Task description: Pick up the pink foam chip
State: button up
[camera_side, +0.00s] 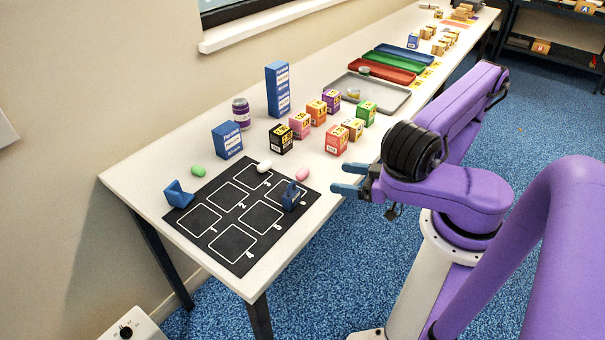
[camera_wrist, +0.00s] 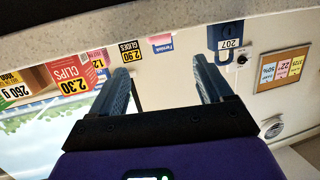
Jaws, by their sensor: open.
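The pink foam chip (camera_side: 302,174) lies on the white table, just off the right corner of a black mat, in the side view. My gripper (camera_side: 346,179) is to the right of the chip in the side view, near the table's front edge, open and empty, with its two blue fingers apart. In the wrist view my gripper (camera_wrist: 162,72) also shows with nothing between its fingers.
A white chip (camera_side: 264,166) and a green chip (camera_side: 198,170) lie nearby. Small cartons, including a red one (camera_side: 337,140), stand behind. A grey tray (camera_side: 395,97) is farther back.

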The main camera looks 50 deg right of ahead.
aim_at(305, 171)
jog(key=x, duration=0.5)
jog(key=shift+w+a+f, duration=0.1)
jog(key=shift+w+f, duration=0.05)
jog(key=shift+w, duration=0.2)
jog(key=shift+x, duration=2.7)
jog(key=c, duration=1.2)
jog(key=shift+o, duration=0.2)
